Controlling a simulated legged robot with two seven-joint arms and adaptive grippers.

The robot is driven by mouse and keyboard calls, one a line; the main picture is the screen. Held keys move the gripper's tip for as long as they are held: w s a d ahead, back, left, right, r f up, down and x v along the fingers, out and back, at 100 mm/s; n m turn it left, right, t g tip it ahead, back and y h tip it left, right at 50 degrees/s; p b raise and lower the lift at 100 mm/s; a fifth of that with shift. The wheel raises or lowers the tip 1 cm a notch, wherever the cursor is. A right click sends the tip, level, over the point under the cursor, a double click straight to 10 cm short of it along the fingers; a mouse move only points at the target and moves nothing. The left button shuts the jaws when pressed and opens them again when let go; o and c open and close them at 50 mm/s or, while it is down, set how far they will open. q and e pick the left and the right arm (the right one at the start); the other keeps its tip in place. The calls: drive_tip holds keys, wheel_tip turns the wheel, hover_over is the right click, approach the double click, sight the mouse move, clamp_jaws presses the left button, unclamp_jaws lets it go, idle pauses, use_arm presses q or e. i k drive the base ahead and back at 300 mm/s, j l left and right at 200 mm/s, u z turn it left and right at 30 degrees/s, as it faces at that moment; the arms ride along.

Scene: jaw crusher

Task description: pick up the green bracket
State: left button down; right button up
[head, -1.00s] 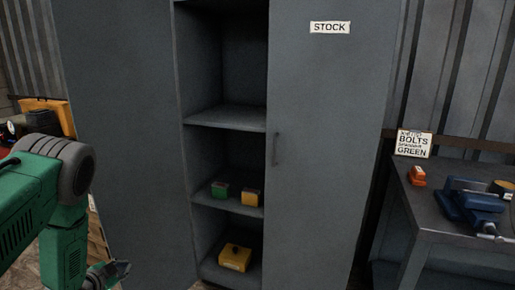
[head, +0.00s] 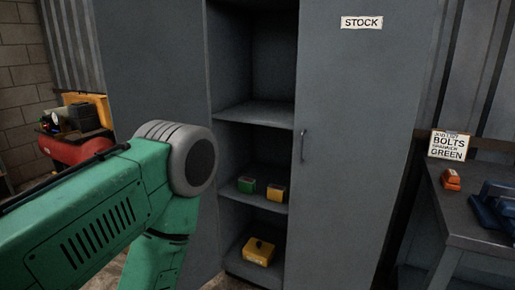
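A small green block-like thing (head: 246,185), perhaps the green bracket, sits on a shelf of the grey cabinet (head: 365,130). It is at the left of that shelf, beside a yellow block (head: 275,193). Its exact shape is too small to tell. My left arm, green with a grey joint, reaches in from the left in front of the cabinet's left door. My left gripper is out of the frame below. My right gripper is not in view.
The left door (head: 150,80) stands open and the right door, labelled STOCK, is shut. A larger yellow block (head: 258,251) lies on the bottom shelf. A workbench (head: 470,215) at the right carries an orange item (head: 451,179), a blue vise (head: 495,205) and a sign (head: 449,145). A red machine (head: 75,148) stands far left.

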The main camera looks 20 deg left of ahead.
sight(246, 185)
drive_tip(key=i+j, duration=0.1)
drive_tip(key=j, duration=1.4)
drive_tip(key=i+j, duration=0.15)
drive_tip(key=j, duration=0.55)
drive_tip(key=i+j, duration=0.1)
drive_tip(key=j, duration=1.4)
drive_tip(key=i+j, duration=0.15)
drive_tip(key=j, duration=0.6)
drive_tip(key=j+z, duration=0.75)
drive_tip(key=k+j+z, duration=0.15)
drive_tip(key=j+z, duration=0.25)
drive_tip(key=i+l, duration=0.15)
drive_tip(key=i, duration=0.15)
drive_tip(key=i+l, duration=0.15)
drive_tip(key=l+u, duration=0.35)
drive_tip(key=l, duration=0.3)
